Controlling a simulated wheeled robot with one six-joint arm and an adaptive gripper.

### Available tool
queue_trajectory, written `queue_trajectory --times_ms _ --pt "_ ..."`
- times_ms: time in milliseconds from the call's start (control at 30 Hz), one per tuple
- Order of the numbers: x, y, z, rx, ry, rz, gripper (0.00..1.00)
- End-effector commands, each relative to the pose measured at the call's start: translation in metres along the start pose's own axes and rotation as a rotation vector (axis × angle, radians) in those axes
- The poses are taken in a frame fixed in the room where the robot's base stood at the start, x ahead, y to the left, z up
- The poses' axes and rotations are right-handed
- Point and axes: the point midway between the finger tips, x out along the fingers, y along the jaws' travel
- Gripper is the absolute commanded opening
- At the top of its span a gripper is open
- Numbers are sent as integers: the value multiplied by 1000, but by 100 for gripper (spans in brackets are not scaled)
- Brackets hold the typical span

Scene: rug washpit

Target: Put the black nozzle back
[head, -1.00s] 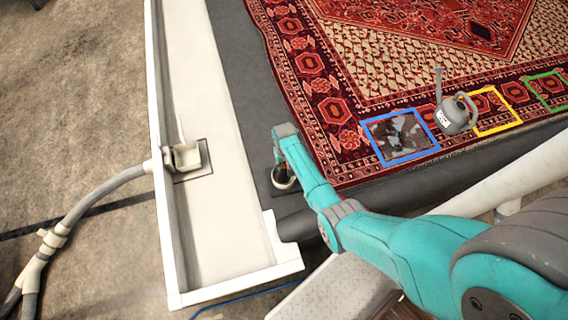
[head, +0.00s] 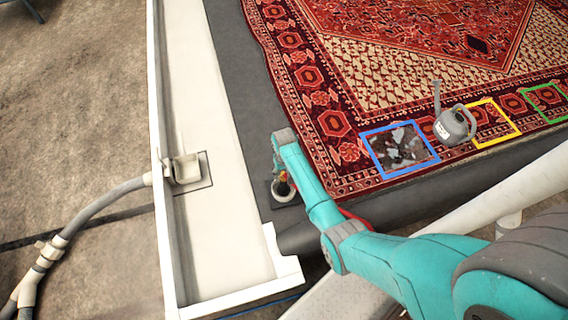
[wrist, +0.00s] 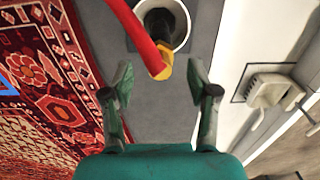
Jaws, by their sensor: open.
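A black piece, likely the black nozzle (wrist: 158,22), sits inside a round white-rimmed cup (wrist: 182,35) at the top of the wrist view. The cup also shows in the head view (head: 285,194), on the dark floor left of the rug's corner. My gripper (wrist: 160,70) is open, its two fingers apart with nothing clamped between them. A red tube (wrist: 138,35) with a yellow end (wrist: 163,66) crosses in front of the cup, its end between the fingertips. In the head view my arm partly hides the cup and gripper.
A patterned rug (head: 330,95) carries blue (head: 375,160), yellow (head: 515,120) and green (head: 535,100) frames. A grey watering can (head: 452,126) stands between blue and yellow. A white gutter (head: 215,120) with a drain box (head: 185,168) runs along the left.

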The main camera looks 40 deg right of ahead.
Motion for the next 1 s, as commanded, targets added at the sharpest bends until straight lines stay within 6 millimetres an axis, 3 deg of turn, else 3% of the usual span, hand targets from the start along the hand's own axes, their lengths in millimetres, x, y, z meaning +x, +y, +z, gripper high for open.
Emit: queue_trajectory --times_ms 200,500,833,1000 --pt "-43 0 -1 0 4 0 59" --pt "-75 0 0 0 1 0 59" --pt "-75 -1 4 -3 8 -1 59" --pt "-52 -8 34 -28 78 -7 59"
